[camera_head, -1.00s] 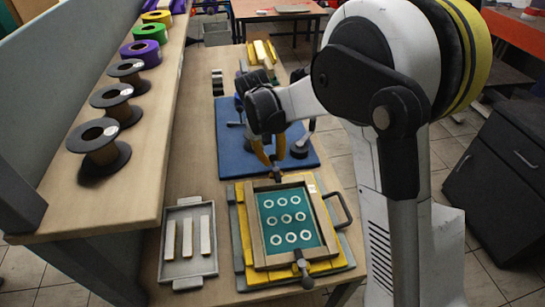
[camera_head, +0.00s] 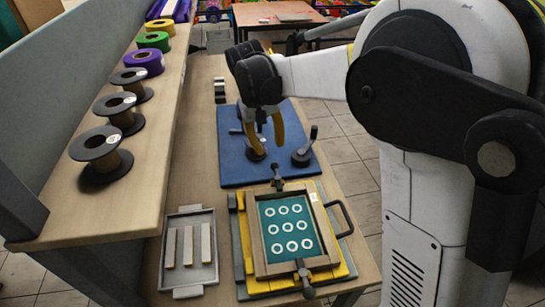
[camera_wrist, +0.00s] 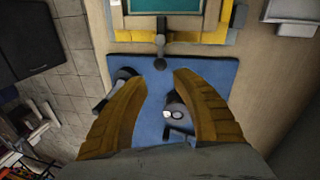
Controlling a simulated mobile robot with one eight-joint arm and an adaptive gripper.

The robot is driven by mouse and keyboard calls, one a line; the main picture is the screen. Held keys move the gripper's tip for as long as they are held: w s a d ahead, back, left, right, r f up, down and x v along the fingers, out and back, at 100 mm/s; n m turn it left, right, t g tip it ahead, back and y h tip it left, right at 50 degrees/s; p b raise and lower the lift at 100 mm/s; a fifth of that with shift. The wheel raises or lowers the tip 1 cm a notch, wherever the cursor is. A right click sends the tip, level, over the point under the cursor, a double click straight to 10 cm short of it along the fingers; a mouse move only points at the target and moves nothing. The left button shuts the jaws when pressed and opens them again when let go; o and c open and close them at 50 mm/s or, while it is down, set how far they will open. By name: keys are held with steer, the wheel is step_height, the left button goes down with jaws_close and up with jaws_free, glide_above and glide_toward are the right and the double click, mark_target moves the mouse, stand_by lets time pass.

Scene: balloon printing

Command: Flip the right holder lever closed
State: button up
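Two dark holder levers stand on the blue board (camera_head: 232,172). The right lever (camera_head: 303,152) has its handle raised to the upper right; it is at the left in the wrist view (camera_wrist: 122,76). The left lever (camera_wrist: 175,110) is partly hidden behind my gripper in the head view. My gripper (camera_head: 267,146) has yellow-brown fingers, points down over the board and is left of the right lever. The right lever lies just outside one finger there; contact cannot be told.
A printing frame with a teal screen (camera_head: 285,225) and side handle (camera_head: 341,215) sits in front of the board. A black clamp knob (camera_head: 277,178) stands at its far edge. A grey tray (camera_head: 204,281) with pale bars lies left. Spools (camera_head: 101,152) line the raised shelf.

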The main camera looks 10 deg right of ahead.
steer(key=shift+a+r, duration=0.15)
steer(key=shift+r, duration=0.55)
steer(key=shift+a+r, duration=0.1)
steer(key=shift+r, duration=0.6)
